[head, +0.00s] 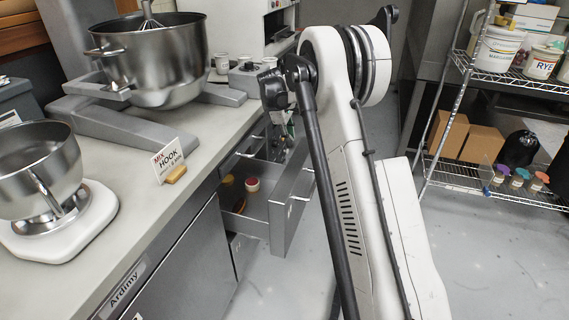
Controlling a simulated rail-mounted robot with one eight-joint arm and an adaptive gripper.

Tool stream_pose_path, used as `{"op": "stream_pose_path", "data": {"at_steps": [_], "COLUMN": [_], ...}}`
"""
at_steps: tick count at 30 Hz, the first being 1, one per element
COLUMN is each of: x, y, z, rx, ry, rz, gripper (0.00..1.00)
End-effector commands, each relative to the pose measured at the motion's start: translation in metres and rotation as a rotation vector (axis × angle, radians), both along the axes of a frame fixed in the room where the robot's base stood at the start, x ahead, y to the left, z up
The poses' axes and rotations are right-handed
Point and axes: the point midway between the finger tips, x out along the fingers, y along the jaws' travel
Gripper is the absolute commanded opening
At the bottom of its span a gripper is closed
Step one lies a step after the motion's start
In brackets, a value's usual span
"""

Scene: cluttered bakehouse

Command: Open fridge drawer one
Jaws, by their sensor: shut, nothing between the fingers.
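A grey under-counter cabinet labelled "Ardimy" (127,287) runs along the counter on the left. Beyond its front panel, a steel drawer (286,215) stands pulled out into the aisle, with a red-and-white-topped container and a dark yellowish item inside. Its right part is hidden behind my arm. More drawer fronts and small items show behind it, partly covered. I cannot read any drawer number, so I cannot tell which is drawer one. My arm rises through the middle of the view; the gripper's fingers cannot be made out.
The counter (95,235) holds a large mixing bowl (155,62), a smaller bowl on a white scale (62,232) and a "MIX HOOK" card (168,160). A wire rack (458,180) with tubs and boxes stands at right. Grey floor (490,265) is clear between.

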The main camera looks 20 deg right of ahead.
Motion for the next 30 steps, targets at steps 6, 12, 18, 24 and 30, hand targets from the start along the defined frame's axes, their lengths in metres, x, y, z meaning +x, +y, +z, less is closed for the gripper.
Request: {"op": "stream_pose_path", "data": {"at_steps": [6, 12, 18, 24, 30], "x": [-0.035, -0.044, -0.049, -0.055, -0.059], "y": [0.058, 0.068, 0.062, 0.056, 0.052], "z": [0.009, 0.003, -0.025, -0.059, -0.080], "rx": [0.127, 0.153, 0.152, 0.151, 0.151], "ry": [0.206, 0.249, 0.247, 0.247, 0.246], "rz": [0.036, 0.043, 0.042, 0.042, 0.042], "gripper": [0.00, 0.00, 0.00, 0.00, 0.00]}}
